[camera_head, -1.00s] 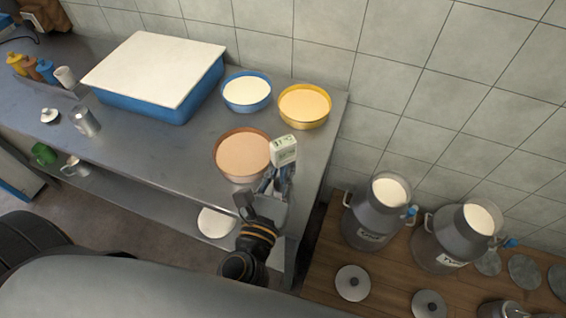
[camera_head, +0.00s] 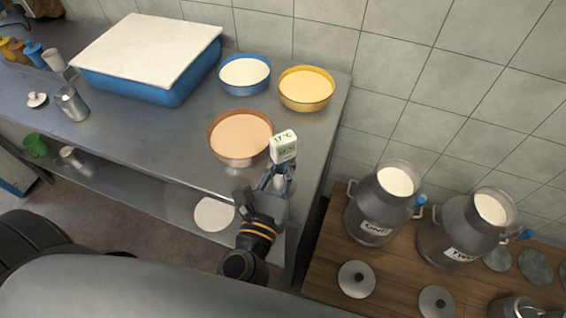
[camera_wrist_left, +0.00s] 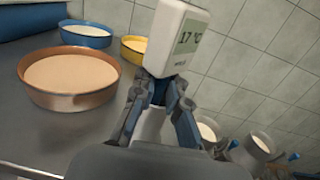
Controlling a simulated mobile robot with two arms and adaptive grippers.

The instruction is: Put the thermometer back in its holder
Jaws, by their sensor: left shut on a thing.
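The thermometer (camera_head: 283,146) is a white box with a small display. In the left wrist view the thermometer (camera_wrist_left: 178,38) shows 17 °C and stands tilted. My left gripper (camera_head: 276,172) is shut on it just below the box and holds it up over the right end of the metal counter, beside the copper-coloured bowl. In the left wrist view the blue-grey fingers of my left gripper (camera_wrist_left: 160,92) are around its lower part. I cannot make out a holder in these frames. My right gripper is not in view.
The metal counter (camera_head: 150,150) carries the copper-coloured bowl (camera_head: 240,160), a yellow bowl (camera_head: 306,104), a blue bowl (camera_head: 245,88) and a large blue tub (camera_head: 180,90). Two milk cans, one left (camera_head: 372,222) and one right (camera_head: 445,240), stand on a wooden surface (camera_head: 325,262) with loose lids.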

